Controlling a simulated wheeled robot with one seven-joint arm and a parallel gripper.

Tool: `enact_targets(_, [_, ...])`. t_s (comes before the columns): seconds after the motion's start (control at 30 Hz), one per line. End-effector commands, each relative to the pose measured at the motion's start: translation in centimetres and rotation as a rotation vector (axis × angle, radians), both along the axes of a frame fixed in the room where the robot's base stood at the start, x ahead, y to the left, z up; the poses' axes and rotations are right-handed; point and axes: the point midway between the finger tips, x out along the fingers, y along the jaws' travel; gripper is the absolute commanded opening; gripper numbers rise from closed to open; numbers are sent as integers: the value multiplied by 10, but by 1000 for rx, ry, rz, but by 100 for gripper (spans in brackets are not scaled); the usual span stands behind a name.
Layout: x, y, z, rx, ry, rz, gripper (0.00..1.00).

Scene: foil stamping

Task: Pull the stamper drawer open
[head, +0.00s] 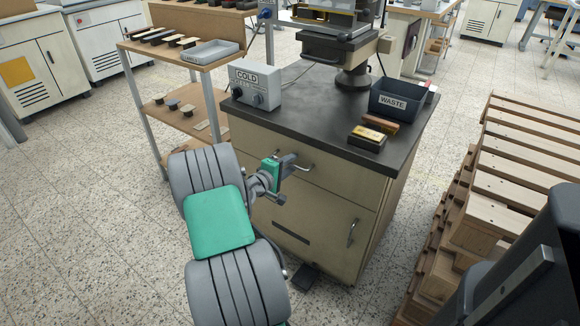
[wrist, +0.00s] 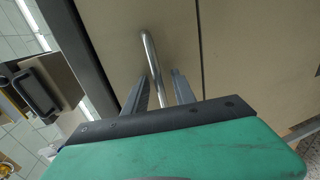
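The cabinet under the stamper has a beige top drawer (head: 340,181), which looks shut, with a curved metal bar handle (head: 304,161). My gripper (head: 293,163) is at this handle, in front of the drawer's upper part. In the wrist view the handle (wrist: 152,60) runs between the two grey fingers (wrist: 160,80). The fingers are spread with gaps to the bar, which lies closer to the left finger. Whether either finger touches it is hard to tell. The handle's near end is hidden behind the gripper body.
The stamper (head: 345,45) stands on the dark cabinet top, with a COLD control box (head: 255,84), a WASTE bin (head: 397,98) and small blocks. A lower door (head: 312,215) has its own handle. Wooden pallets (head: 510,180) stand right; a shelf table (head: 185,62) stands left.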

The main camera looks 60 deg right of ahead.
Motion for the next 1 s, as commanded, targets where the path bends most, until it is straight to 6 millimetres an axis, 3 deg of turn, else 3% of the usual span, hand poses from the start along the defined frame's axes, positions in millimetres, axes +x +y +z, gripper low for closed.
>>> enact_targets(0.2, [0,-1,0,0,-1,1,32])
enact_targets(0.6, [1,0,0,0,-1,1,0])
enact_targets(1.0, [1,0,0,1,-1,1,0])
